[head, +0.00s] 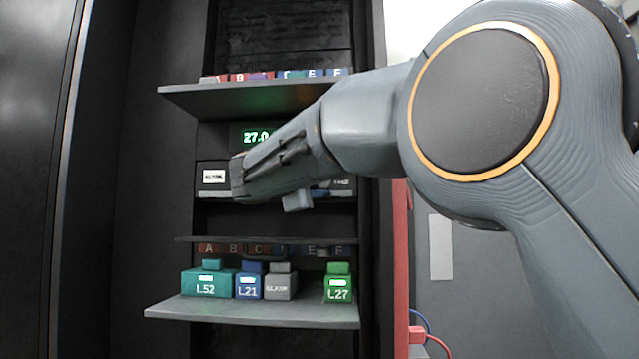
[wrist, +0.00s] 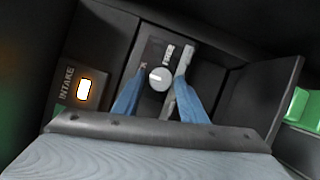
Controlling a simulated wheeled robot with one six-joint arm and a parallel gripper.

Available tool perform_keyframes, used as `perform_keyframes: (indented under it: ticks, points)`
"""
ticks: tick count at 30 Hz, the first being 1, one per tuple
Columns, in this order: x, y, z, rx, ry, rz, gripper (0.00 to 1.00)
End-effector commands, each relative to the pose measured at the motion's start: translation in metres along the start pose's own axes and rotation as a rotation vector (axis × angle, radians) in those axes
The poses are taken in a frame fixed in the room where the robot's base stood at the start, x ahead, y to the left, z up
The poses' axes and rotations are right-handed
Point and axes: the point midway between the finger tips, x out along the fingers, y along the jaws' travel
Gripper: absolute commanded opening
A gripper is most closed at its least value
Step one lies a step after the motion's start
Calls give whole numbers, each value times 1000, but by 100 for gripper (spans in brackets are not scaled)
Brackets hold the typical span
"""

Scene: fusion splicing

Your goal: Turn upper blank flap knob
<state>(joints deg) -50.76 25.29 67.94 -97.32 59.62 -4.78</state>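I cannot tell how far the tips stand from the panel. In the head view, my gripper (head: 238,176) is in front of the middle panel row and hides the knob.
An INTAKE panel with a lit window (wrist: 84,89) is left of the flap. An upper shelf (head: 250,98) juts out above my gripper. A lower shelf (head: 250,312) holds several labelled blocks, including a green L27 block (head: 339,288). A green display (head: 256,136) shows behind my arm.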

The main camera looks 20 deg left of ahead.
Motion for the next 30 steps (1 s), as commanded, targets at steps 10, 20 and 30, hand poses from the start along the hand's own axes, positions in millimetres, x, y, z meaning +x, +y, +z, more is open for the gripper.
perform_keyframes:
  ticks: [10,20,30]
  points:
    - [-1,0,1,1,-2,-1,46]
    - [-45,0,-1,1,2,0,46]
    - [-78,0,-1,0,0,-1,46]
